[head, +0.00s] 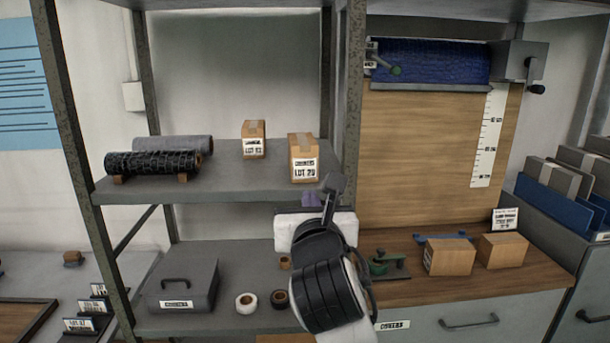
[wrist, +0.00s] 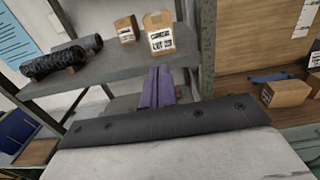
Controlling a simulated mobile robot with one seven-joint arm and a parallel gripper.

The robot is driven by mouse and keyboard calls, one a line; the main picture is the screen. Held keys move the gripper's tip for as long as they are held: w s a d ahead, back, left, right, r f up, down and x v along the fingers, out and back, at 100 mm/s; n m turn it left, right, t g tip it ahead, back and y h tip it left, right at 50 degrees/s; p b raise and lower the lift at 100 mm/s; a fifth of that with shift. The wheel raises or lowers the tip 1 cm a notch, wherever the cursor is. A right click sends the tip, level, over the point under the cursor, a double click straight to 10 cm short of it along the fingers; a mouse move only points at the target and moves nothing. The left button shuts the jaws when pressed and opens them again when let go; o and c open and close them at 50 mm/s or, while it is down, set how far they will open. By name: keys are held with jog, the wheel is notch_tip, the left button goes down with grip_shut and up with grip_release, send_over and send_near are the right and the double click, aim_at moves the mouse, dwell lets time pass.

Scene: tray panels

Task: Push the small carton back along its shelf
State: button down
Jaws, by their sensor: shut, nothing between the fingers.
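Two brown cartons stand upright on the upper grey shelf (head: 222,178). The smaller-looking one (head: 253,140) is farther back and left; it also shows in the wrist view (wrist: 126,30). The other, labelled LOT 29 (head: 303,160), stands near the shelf's front edge at the right, beside the post; the wrist view shows it too (wrist: 158,32). My gripper (head: 312,199) is partly hidden behind my arm in the head view. In the wrist view its purple fingers (wrist: 160,70) are together and empty, in front of and below the shelf edge, apart from both cartons.
Dark and grey rolls (head: 155,160) lie on the shelf's left. A metal post (head: 349,90) bounds the shelf at right. A grey box (head: 182,284) and tape rolls (head: 246,303) sit on the lower shelf. Shelf space behind the cartons looks clear.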

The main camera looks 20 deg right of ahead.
aim_at(303, 168)
jog(key=p+x, duration=0.5)
jog(key=x, duration=0.7)
jog(key=shift+w, duration=0.25)
jog(key=shift+w+d+f+p, duration=0.1)
jog(key=shift+w+d+p, duration=0.1)
jog(key=shift+w+p, duration=0.35)
jog(key=shift+w, duration=0.1)
